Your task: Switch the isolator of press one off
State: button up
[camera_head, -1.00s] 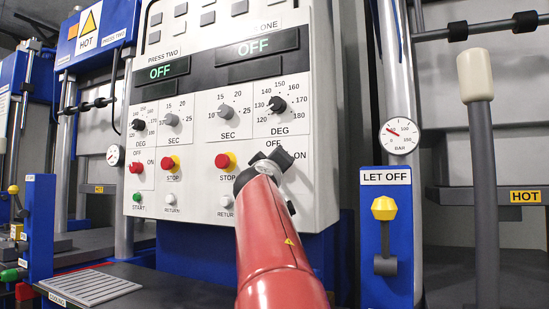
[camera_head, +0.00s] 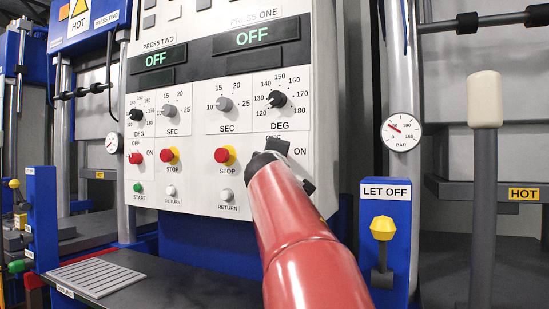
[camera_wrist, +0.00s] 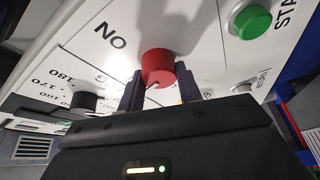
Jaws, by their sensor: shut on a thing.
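The isolator of press one is the red knob (camera_wrist: 158,68) in the wrist view, beside the upside-down ON lettering. My gripper (camera_wrist: 160,85) has one dark finger on each side of it and is shut on it. In the head view my gripper (camera_head: 279,158) is at the panel's lower right, between the OFF and ON labels, and hides this knob. I cannot tell exactly which way the knob points. The press one display (camera_head: 255,37) reads OFF. The white control panel (camera_head: 205,130) carries both presses' controls.
The press two isolator (camera_head: 136,158) and display (camera_head: 160,57) are at the left; that display reads OFF. A red stop button (camera_head: 222,155) lies left of my gripper. A green start button (camera_wrist: 250,22) is close by in the wrist view. The let-off lever (camera_head: 383,230) stands at the right.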

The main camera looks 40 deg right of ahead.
jog(key=o, duration=1)
jog(key=b+v, duration=0.4)
jog(key=v, duration=0.3)
jog(key=shift+s+a+f, duration=0.1)
jog(key=shift+s+a, duration=0.15)
jog(key=shift+s, duration=0.05)
